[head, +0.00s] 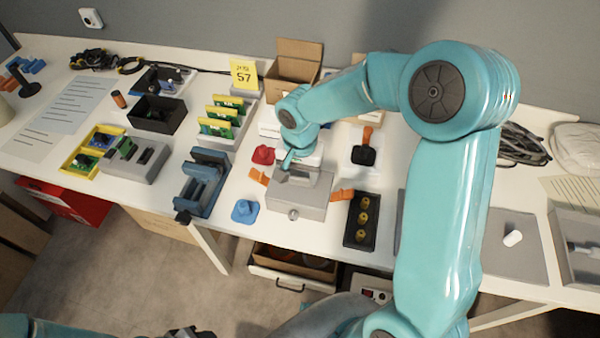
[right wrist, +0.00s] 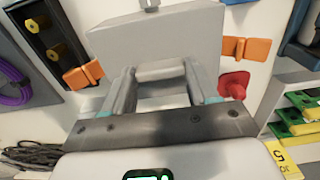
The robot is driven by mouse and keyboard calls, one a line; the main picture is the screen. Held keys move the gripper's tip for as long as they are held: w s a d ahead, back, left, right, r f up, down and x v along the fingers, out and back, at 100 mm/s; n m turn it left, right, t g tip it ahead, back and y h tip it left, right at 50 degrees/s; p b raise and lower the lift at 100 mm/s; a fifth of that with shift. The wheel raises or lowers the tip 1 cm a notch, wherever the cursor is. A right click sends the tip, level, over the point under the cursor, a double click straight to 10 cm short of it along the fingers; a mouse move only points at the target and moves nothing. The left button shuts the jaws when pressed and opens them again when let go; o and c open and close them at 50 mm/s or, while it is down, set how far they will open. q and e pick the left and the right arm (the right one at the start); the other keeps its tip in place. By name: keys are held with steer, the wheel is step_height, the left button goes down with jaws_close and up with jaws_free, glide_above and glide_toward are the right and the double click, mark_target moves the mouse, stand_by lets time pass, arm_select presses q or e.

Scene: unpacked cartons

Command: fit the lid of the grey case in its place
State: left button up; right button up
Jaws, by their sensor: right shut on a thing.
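The grey case (head: 297,213) stands on the table near its front edge, with a latch on its front. Orange clips stick out at its left (head: 258,177) and right (head: 342,195). My right gripper (head: 287,165) is over the case's top, shut on the raised grey grip of the lid (head: 315,182). In the right wrist view the grip (right wrist: 161,75) sits between the two fingers and the grey top spreads beyond. The lid looks on or very close to the case; I cannot tell whether it is fully seated. My left gripper (head: 184,332) shows only partly at the bottom edge.
A red piece (head: 263,154) and a black part with an orange handle (head: 364,153) lie behind.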

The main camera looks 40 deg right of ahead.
steer(key=shift+f, duration=0.25)
steer(key=o, duration=1.2)
step_height(320, 180, up, 16)
steer(key=shift+r+p, duration=0.2)
steer(key=shift+p, duration=0.25)
steer(key=shift+s, duration=0.15)
